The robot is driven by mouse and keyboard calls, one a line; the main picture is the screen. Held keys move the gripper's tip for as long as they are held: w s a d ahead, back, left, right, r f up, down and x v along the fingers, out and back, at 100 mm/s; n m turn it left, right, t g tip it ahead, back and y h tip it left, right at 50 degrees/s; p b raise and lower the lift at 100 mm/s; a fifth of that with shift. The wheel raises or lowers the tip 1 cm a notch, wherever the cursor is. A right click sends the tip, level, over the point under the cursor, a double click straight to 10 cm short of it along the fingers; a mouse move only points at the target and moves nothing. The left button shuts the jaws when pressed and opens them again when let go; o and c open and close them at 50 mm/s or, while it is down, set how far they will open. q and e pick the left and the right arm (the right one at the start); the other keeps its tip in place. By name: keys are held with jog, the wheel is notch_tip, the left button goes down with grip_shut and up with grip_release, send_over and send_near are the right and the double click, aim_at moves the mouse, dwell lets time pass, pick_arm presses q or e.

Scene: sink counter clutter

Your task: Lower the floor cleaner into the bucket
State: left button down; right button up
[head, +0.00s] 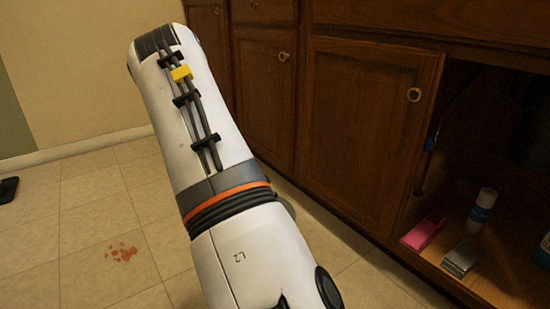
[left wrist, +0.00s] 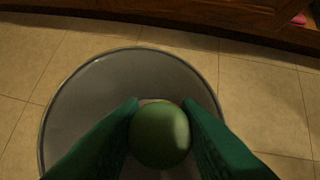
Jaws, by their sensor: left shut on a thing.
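In the left wrist view my left gripper (left wrist: 161,104) has its two green fingers shut on a green rounded object, taken to be the floor cleaner (left wrist: 160,138), seen end-on. Its lower part is hidden from this angle. A round grey bucket (left wrist: 75,115) lies behind and below it in that view, and the floor cleaner overlaps the bucket's opening. I cannot tell how deep the floor cleaner is. In the head view my arm fills the middle, and neither the bucket nor a gripper shows there. My right gripper is in neither view.
Wooden cabinets (head: 350,135) stand along the right. An open cabinet holds a white-and-blue can (head: 482,210), a pink item (head: 422,233) and a grey item (head: 461,259). A reddish stain (head: 121,252) marks the tiled floor (head: 90,215), which is otherwise mostly clear at left.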

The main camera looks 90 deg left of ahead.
pick_arm(q)
jog(key=shift+f+b, duration=1.15)
jog(key=shift+f, duration=0.1)
dwell(0.7)
jog(key=c, duration=1)
grip_release()
jog(key=shift+c, duration=0.2)
jog(key=shift+o, duration=0.2)
jog(key=shift+s+d+r+p, duration=0.1)
jog(key=shift+s+r+p, duration=0.05)
jog(key=shift+r+p, duration=0.25)
jog(key=p+v, duration=0.7)
jog(key=v, duration=0.4)
